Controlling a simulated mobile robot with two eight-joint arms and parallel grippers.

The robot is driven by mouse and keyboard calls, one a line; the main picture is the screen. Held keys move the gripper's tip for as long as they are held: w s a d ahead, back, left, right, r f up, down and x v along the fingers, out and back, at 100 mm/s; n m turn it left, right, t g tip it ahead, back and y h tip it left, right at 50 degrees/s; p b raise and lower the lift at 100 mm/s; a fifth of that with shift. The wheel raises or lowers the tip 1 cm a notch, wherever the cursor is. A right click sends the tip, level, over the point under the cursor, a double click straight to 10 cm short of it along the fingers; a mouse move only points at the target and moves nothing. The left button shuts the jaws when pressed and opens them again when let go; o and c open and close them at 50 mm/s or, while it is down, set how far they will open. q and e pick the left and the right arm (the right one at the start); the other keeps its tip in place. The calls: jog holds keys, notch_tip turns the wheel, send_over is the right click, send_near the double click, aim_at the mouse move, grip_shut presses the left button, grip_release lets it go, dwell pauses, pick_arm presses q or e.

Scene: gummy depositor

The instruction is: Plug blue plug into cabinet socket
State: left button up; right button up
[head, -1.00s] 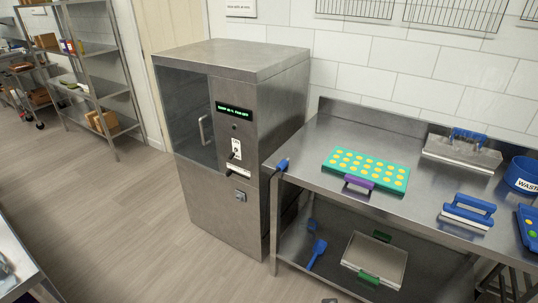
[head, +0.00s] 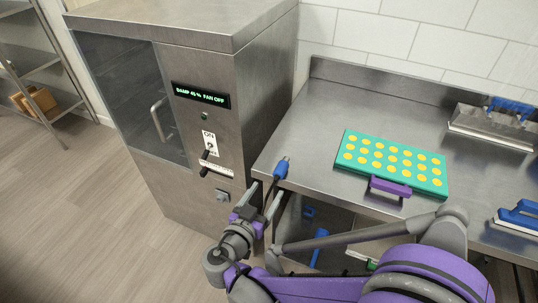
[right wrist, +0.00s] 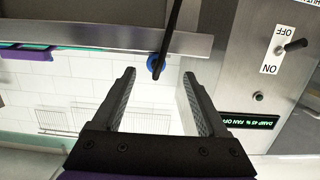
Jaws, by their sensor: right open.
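The blue plug (head: 282,168) lies at the left front corner of the steel table, pointing up and right. In the right wrist view the blue plug (right wrist: 155,66) shows end-on with its black cable (right wrist: 174,28), just ahead of the gap between the fingertips. My right gripper (head: 264,194) is open and empty, just below and left of the plug. Its two fingers stand apart in the right wrist view (right wrist: 157,80). The steel cabinet (head: 180,65) stands left of the table. A small grey square fitting (head: 222,196), apparently the socket, is low on its front. My left gripper is out of view.
The cabinet's display (head: 201,95) reads damp 45 %, fan off. A switch (head: 207,154) sits below it. A green tray of yellow gummies (head: 350,161) with a purple handle lies on the table (head: 310,120). A steel scraper with blue handle (head: 490,125) stands behind right.

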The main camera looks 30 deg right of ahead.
aim_at(281, 168)
jog(key=x, duration=0.4)
jog(key=shift+d+r, duration=0.2)
jog(key=shift+d, duration=0.1)
jog(key=shift+r+x, duration=0.15)
jog(key=shift+x, duration=0.85)
jog(key=shift+r+x, duration=0.15)
jog(key=shift+x, duration=0.85)
jog(key=shift+r+x, duration=0.2)
jog(key=shift+x, duration=0.85)
grip_shut()
